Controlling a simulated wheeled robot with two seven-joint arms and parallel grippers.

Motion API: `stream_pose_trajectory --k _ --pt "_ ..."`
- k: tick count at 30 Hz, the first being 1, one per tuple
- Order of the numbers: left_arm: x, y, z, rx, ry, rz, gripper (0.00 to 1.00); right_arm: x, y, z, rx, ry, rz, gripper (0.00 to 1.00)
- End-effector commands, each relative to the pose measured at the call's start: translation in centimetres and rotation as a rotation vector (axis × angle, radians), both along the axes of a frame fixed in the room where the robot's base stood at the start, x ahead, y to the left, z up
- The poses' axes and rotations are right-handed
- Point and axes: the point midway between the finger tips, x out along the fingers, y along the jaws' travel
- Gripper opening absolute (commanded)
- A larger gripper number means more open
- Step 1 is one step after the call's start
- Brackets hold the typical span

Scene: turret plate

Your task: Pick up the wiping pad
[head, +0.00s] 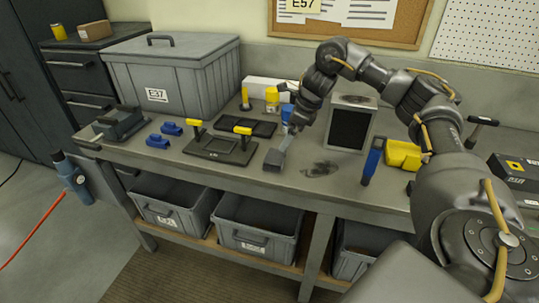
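A small dark grey block, which looks like the wiping pad (274,161), lies on the workbench near its front edge. My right gripper (284,146) reaches down from the upper right, with its pale fingertip end at the pad's upper right side. I cannot tell whether the fingers touch the pad or stand open around it. A dark smudge (320,169) marks the bench to the right of the pad. My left gripper is not in view.
A black plate with yellow-topped posts (219,148) stands left of the pad. A framed black panel (350,125) stands behind the smudge. A blue-handled tool (373,161) and a yellow object (403,155) are further right. A large grey lidded bin (175,80) stands back left.

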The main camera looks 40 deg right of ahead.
Motion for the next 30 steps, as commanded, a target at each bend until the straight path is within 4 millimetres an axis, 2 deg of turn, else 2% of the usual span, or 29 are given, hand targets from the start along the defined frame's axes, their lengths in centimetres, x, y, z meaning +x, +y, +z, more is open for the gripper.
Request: stream_pose_trajectory --k 7,10,14,19,22,26,30 --pt "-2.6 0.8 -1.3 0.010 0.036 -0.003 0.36 1.0 0.9 -3.4 0.003 0.005 0.003 1.00" --pt "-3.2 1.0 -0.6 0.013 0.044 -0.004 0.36 1.6 0.9 -4.4 0.003 0.005 0.002 1.00" --pt "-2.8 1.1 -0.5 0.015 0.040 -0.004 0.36 1.9 0.9 -5.4 0.004 0.003 0.000 1.00" --pt "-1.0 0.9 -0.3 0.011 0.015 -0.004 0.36 1.8 1.2 -5.4 0.002 0.000 -0.001 1.00" --pt "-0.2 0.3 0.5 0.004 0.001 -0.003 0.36 2.1 1.5 -6.2 0.001 0.003 -0.001 1.00" --pt "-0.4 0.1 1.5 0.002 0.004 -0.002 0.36 2.8 1.8 -8.0 0.000 0.003 -0.001 1.00" --pt "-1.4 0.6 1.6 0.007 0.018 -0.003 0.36 3.3 2.1 -9.6 0.000 0.001 -0.002 1.00"
